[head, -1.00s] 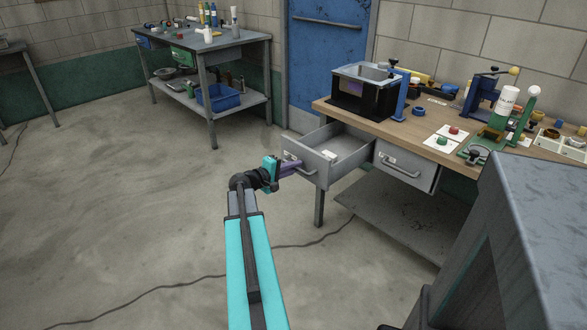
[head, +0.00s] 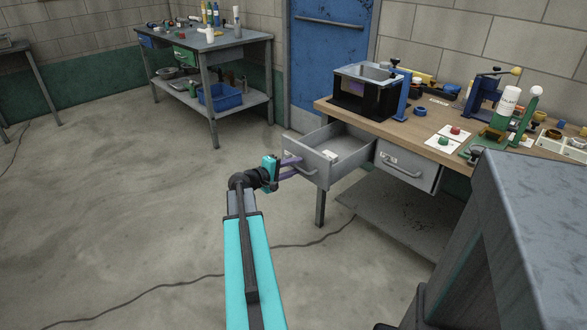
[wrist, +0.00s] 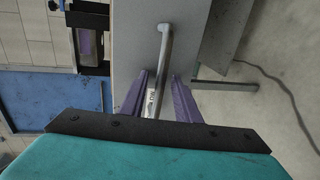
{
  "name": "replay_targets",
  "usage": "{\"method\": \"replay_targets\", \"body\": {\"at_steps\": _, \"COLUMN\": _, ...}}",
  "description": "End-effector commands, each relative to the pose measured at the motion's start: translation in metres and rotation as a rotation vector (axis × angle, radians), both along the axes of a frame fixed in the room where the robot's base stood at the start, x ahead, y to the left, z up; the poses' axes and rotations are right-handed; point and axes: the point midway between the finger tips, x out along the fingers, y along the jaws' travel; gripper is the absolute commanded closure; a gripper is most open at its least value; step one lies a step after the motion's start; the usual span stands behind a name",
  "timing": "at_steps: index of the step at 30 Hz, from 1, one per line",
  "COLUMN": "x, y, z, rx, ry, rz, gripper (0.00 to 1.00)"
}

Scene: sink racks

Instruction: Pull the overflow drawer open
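The left drawer (head: 312,157) of the wooden-topped bench stands pulled well out, its grey tray exposed. A small pale item or label lies at its front edge. My gripper (head: 294,167) is at its front, by the handle. In the wrist view, the two purple fingers (wrist: 160,85) are spread apart. The metal bar handle (wrist: 164,50) runs between them with gaps on both sides. The drawer front (wrist: 131,45) carries a small white label (wrist: 150,103), too small to read.
A second drawer (head: 406,174), shut, sits to the right under the bench top (head: 425,128). The bench holds a black box (head: 362,95) and several fixtures. A grey block (head: 535,190) fills the right foreground. The floor (head: 130,210) at left is open, with a dark cable across it.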

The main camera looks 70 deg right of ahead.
Motion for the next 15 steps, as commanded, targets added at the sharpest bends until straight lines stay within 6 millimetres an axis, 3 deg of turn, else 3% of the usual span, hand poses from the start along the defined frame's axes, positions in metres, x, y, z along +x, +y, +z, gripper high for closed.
{"method": "replay_targets", "body": {"at_steps": 8, "x": 0.01, "y": 0.022, "z": 0.005, "rx": 0.0, "ry": 0.0, "rz": 0.001, "gripper": 0.71}}
{"method": "replay_targets", "body": {"at_steps": 15, "x": 0.028, "y": 0.055, "z": 0.013, "rx": 0.0, "ry": 0.0, "rz": 0.002, "gripper": 0.71}}
